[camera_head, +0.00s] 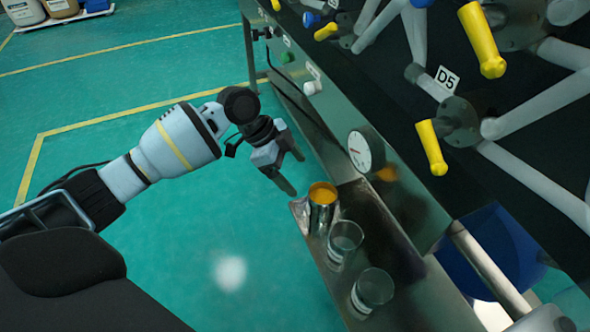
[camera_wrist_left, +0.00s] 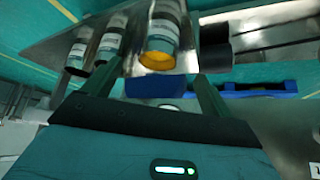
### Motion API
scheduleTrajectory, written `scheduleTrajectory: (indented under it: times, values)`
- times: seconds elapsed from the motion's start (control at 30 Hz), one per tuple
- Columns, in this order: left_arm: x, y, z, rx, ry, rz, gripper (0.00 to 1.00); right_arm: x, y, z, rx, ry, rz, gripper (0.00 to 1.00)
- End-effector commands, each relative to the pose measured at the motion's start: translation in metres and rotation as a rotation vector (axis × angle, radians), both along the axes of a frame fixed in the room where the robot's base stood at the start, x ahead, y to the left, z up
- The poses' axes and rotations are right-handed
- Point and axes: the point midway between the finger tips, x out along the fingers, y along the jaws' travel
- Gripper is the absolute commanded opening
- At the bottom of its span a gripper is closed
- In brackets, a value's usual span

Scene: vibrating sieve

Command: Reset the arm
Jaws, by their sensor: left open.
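My left arm reaches in from the left. My right gripper is not in view.
Two clear glass beakers (camera_head: 345,238) and (camera_head: 373,288) stand on the metal shelf (camera_head: 338,285) beside the cup. A round gauge (camera_head: 365,150) and yellow-handled valves (camera_head: 432,148) are on the machine at right. Green floor (camera_head: 200,270) at left is open. Containers (camera_head: 25,12) stand far back.

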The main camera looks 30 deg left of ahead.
Motion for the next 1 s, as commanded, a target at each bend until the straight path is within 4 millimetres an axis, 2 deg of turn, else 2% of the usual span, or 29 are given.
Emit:
scheduleTrajectory:
  times: [0.37,0.53,0.77,1.0]
  values:
    - [0.000,0.000,0.000,0.000,0.000,0.001,0.85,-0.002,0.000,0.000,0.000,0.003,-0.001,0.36]
    - [-0.012,-0.008,-0.003,-0.006,0.007,0.028,0.85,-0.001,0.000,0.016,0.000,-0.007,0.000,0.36]
    - [-0.062,-0.035,-0.016,-0.033,0.024,0.159,0.85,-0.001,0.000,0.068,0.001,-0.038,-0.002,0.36]
    - [-0.129,-0.058,-0.031,-0.067,0.044,0.325,0.85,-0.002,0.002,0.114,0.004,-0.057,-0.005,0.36]
